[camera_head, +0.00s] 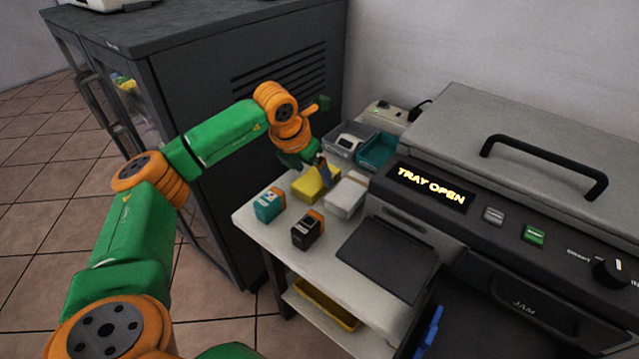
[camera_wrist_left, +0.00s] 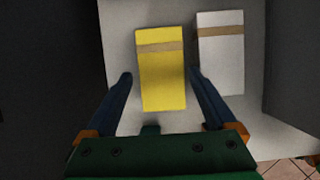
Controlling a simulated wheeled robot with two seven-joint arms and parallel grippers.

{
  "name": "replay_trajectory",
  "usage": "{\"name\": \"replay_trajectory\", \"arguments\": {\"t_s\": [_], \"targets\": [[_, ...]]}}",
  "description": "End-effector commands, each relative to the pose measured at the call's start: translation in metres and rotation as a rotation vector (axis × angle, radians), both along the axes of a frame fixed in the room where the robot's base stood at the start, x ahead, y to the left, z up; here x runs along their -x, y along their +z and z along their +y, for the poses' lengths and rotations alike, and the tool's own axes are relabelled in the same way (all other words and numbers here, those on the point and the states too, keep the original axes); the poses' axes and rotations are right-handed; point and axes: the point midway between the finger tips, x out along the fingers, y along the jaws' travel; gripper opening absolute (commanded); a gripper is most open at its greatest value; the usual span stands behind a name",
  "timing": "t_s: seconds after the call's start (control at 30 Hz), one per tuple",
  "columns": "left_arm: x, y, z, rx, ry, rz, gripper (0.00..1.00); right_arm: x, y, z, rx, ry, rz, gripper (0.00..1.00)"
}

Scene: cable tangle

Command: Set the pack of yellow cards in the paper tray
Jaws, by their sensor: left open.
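The pack of yellow cards (camera_head: 309,190) lies flat on the pale side table beside a white pack. In the left wrist view the yellow pack (camera_wrist_left: 162,85) has a tan band and lies between the tips of my left gripper (camera_wrist_left: 160,78). The left gripper (camera_head: 320,168) is open, with a finger on each side of the pack. Contact cannot be told. A dark flat tray (camera_head: 385,260) juts from the machine, and a dark open bay (camera_head: 480,335) with a blue part is at lower right. Which is the paper tray is unclear. My right gripper is not in view.
A white pack (camera_head: 345,194) lies close right of the yellow one. Teal (camera_head: 268,206) and black (camera_head: 307,230) boxes stand in front. Grey (camera_head: 350,142) and teal (camera_head: 378,152) bins stand behind. The machine's display (camera_head: 431,186) reads TRAY OPEN. A dark cabinet (camera_head: 215,85) stands left.

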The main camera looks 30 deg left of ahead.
Motion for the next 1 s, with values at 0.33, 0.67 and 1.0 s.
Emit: {"name": "replay_trajectory", "arguments": {"t_s": [0.33,0.67,1.0], "targets": [[-0.007,-0.016,-0.001,0.001,-0.003,-0.001,0.87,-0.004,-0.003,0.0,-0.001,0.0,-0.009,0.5],[-0.007,-0.016,-0.002,0.002,-0.003,-0.002,0.03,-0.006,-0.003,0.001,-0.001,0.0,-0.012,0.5],[-0.007,0.005,-0.002,0.003,-0.003,-0.005,0.03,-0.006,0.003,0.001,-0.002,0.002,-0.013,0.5]]}}
